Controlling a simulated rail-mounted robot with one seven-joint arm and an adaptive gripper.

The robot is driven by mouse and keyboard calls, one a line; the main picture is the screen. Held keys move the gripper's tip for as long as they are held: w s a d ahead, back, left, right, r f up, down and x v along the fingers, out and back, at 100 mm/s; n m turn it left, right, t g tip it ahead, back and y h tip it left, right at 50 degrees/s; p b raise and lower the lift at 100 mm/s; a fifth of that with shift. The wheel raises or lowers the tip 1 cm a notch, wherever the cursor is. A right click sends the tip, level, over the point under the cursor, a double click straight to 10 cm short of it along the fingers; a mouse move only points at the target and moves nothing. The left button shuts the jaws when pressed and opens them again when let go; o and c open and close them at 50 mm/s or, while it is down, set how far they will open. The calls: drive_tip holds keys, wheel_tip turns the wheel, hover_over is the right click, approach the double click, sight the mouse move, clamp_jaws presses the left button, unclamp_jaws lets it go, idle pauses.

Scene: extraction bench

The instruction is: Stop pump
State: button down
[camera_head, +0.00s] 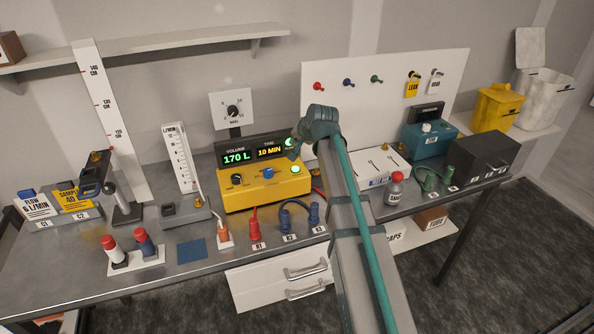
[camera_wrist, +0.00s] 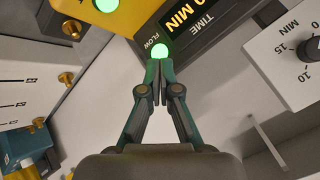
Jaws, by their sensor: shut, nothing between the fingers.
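The yellow pump box (camera_head: 262,193) stands mid-bench with a black knob (camera_head: 237,179), a blue knob (camera_head: 268,173) and a lit green button (camera_head: 295,168) on its top. The green button also shows at the top edge of the wrist view (camera_wrist: 105,4). The black display (camera_head: 252,151) behind it reads 170 L and 10 MIN. Its round FLOW light glows green in the wrist view (camera_wrist: 160,50). My gripper (camera_wrist: 160,68) is shut and empty, its tips at the FLOW light in that view; I cannot tell whether they touch. In the head view my gripper (camera_head: 296,152) is above the box's right end.
A dial panel (camera_head: 232,108) stands behind the display. Red and blue connectors (camera_head: 256,231) stand in front of the pump box.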

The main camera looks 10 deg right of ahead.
sight(296, 169)
drive_tip(key=shift+w+d+r, duration=0.2)
drive_tip(key=shift+d+r, duration=0.05)
drive_tip(key=shift+r, duration=0.05)
drive_tip(key=shift+f, duration=0.2)
drive_tip(key=shift+f+b, duration=2.35)
drive_tip(key=shift+f, duration=1.9)
drive_tip(key=shift+f, duration=0.15)
drive_tip(key=shift+f, duration=0.3)
drive_tip(key=shift+f+b, duration=0.4)
drive_tip(key=shift+b, duration=0.05)
drive_tip(key=shift+r, duration=0.2)
drive_tip(key=shift+r+p, duration=0.5)
drive_tip(key=shift+r, duration=0.15)
